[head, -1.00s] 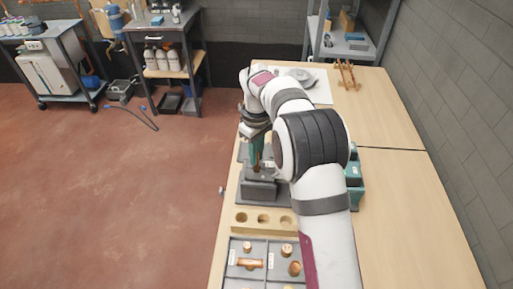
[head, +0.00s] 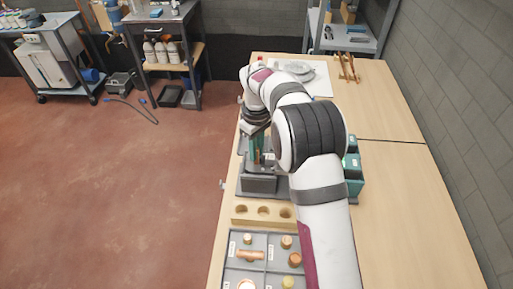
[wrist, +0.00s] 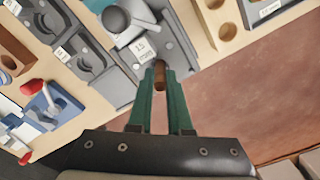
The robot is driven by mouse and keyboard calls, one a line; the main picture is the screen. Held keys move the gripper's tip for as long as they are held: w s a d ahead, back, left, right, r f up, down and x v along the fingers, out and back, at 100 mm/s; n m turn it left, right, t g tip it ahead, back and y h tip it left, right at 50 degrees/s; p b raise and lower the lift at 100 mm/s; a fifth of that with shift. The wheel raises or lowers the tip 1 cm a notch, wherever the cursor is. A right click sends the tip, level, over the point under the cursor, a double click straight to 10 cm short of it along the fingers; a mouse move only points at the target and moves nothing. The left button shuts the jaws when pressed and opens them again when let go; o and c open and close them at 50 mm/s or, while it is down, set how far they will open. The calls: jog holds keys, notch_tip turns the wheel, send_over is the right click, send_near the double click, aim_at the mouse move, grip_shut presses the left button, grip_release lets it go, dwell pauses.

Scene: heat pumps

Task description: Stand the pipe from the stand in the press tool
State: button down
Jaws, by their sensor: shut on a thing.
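My gripper (wrist: 160,72) has green fingers, shut on a copper pipe (wrist: 160,82) in the wrist view. The grey press tool (wrist: 125,58), with a label reading 15 and a rounded grey knob, lies right beyond the fingertips. The pipe's far end is at the press tool's near edge; I cannot tell whether it is seated in it. In the head view my gripper (head: 257,150) points down over the press tool (head: 259,184), and the pipe is a small copper sliver between the fingers. The wooden pipe stand (head: 240,221) shows holes and is in front of the press tool.
A grey divided tray (head: 267,266) with copper fittings lies in front of the stand. A teal device (head: 354,175) stands right of my arm. More grey tools (wrist: 60,45) and a red-handled blue tool (wrist: 42,110) show in the wrist view. The bench's right side is clear.

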jog(key=shift+f, duration=0.9)
jog(key=c, duration=0.8)
grip_release()
jog(key=shift+o, duration=0.2)
notch_tip(320, 180, up, 16)
jog(key=s+d+r+m, duration=0.4)
jog(key=s+d+m, duration=0.15)
jog(key=s, duration=0.45)
jog(key=s+d+f+m, duration=0.2)
jog(key=s+m, duration=0.1)
jog(key=s, duration=0.5)
jog(key=s+d+f+m+y, duration=0.1)
jog(key=s+f+m, duration=0.2)
jog(key=s, duration=0.5)
jog(key=s+d+f+m, duration=0.2)
jog(key=s+f+m, duration=0.1)
jog(key=s, duration=0.6)
jog(key=shift+d+f+m+y, duration=0.3)
jog(key=shift+m+y, duration=0.1)
jog(key=shift+m, duration=0.25)
jog(key=shift+s, duration=0.1)
